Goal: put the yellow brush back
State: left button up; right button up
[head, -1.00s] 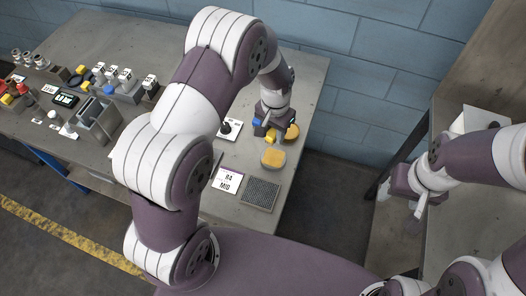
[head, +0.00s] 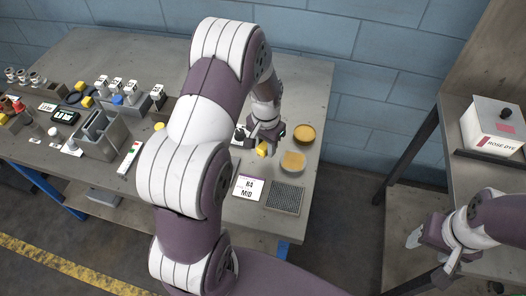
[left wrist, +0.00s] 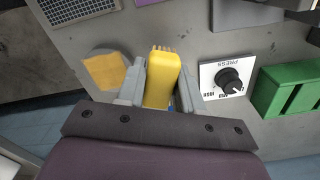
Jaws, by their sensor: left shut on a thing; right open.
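My left gripper (head: 264,145) is shut on the yellow brush (head: 262,149) above the right part of the table. In the left wrist view the brush (left wrist: 162,80) stands between the two fingers (left wrist: 160,88), with tan bristles at its far end. Whether the brush touches the table cannot be told. A round grey piece with a yellow pad (head: 292,161) lies to the right of the gripper; its pad also shows in the left wrist view (left wrist: 104,72). My right gripper (head: 428,240) is open and empty at the lower right, away from the table.
A yellow round dish (head: 304,133), a white "R4 MID" card (head: 248,187) and a dark mesh pad (head: 285,198) lie nearby. The left wrist view shows a black knob (left wrist: 230,80) and a green block (left wrist: 288,88). A ROSE DYE box (head: 494,128) stands at the right.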

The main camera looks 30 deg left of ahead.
aim_at(262, 161)
pick_arm(q)
jog(key=f, duration=0.4)
jog(key=shift+s+a+f+p, duration=0.15)
jog(key=shift+a+f+p, duration=0.05)
jog(key=shift+a+p, duration=0.2)
jog(key=shift+f, duration=0.2)
jog(key=o, duration=1.1)
jog(key=shift+f, duration=0.1)
